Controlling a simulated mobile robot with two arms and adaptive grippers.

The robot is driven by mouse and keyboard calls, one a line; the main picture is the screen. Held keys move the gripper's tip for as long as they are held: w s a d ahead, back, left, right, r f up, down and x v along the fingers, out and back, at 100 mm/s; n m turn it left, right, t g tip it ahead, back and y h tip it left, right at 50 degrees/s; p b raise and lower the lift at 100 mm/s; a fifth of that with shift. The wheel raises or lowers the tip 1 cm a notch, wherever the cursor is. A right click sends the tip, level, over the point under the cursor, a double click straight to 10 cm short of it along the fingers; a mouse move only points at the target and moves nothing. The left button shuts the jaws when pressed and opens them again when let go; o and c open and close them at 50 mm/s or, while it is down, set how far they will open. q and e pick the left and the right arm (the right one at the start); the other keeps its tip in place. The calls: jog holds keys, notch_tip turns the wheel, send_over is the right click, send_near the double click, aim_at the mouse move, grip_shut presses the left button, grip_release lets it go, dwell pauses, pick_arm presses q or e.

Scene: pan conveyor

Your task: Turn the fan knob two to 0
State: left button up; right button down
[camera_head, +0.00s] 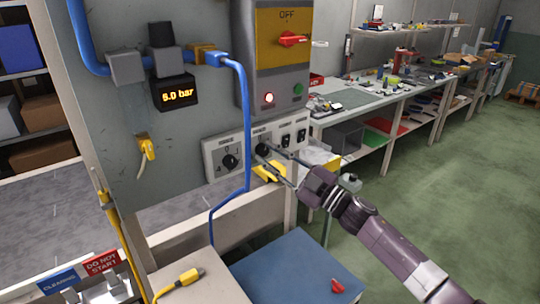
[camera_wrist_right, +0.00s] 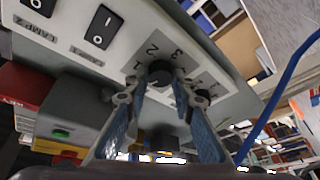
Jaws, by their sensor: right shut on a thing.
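A dark round knob (camera_head: 262,150) sits on the light control panel (camera_head: 256,136), under a small label too blurred to read. In the right wrist view the same knob (camera_wrist_right: 160,72) shows with the digits 1, 2 and 3 printed around it. My right gripper (camera_head: 270,158) reaches in from the lower right, its two fingers shut on this knob from either side. The fingers partly hide the dial, and I cannot tell which digit the knob points to. Another dark knob (camera_head: 229,161) is on the panel to the left, with 0 above it. My left gripper is not in view.
Rocker switches (camera_head: 293,137) are right of the gripped knob. A blue hose (camera_head: 246,125) hangs between the two knobs. A yellow box with a red switch (camera_head: 291,39) is above. A blue-topped surface (camera_head: 295,268) lies below, and green floor (camera_head: 430,190) is free at right.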

jog(key=shift+r+n+g+p, duration=0.1)
jog(key=shift+n+g+p, duration=0.55)
jog(key=shift+n, duration=1.35)
jog(key=shift+g, duration=0.25)
jog(key=c, duration=1.6)
grip_release()
jog(key=v, duration=1.2)
